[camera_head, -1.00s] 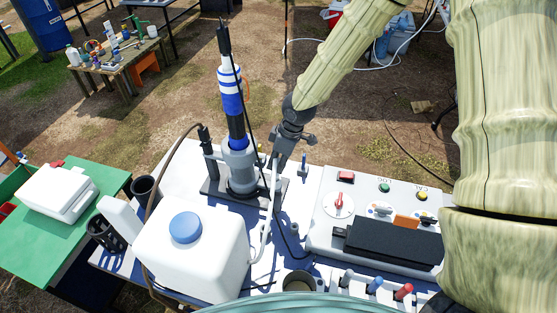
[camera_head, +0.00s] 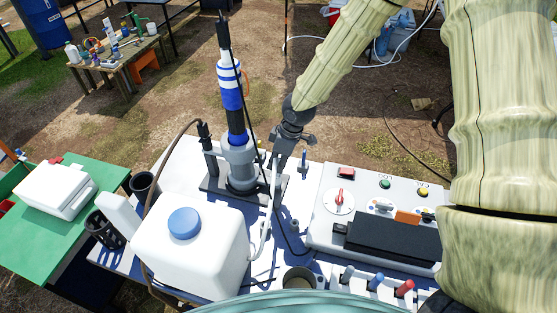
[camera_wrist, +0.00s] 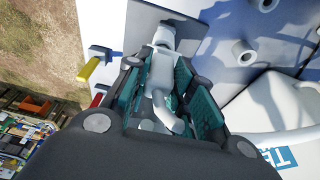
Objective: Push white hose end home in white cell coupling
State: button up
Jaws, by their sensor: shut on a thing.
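The white hose (camera_head: 264,232) rises from beside the white jug to my gripper (camera_head: 279,166), next to the grey cell (camera_head: 240,168). In the wrist view my gripper (camera_wrist: 161,68) is shut on the white hose end (camera_wrist: 159,76), with its teal pads on either side. The hose bends away below the pads. A pale fitting (camera_wrist: 164,38), apparently the white cell coupling, lies in line just beyond the fingertips. The hose end and fitting look touching or very close; I cannot tell how deep the hose sits. The head view is too small to show the joint.
A tall blue-and-white probe (camera_head: 231,85) with a black cable stands in the cell. The white jug (camera_head: 190,255) with a blue cap stands in front. A control panel (camera_head: 325,225) is at the right. Yellow (camera_wrist: 95,65) and red (camera_wrist: 99,95) handles are close to my left finger.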

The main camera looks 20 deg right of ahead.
jog(key=shift+f, duration=0.5)
jog(key=o, duration=1)
jog(key=shift+r, duration=0.1)
jog(key=v, duration=1.1)
jog(key=shift+d+r, duration=0.2)
jog(key=shift+r, duration=0.15)
jog(key=shift+s, duration=0.2)
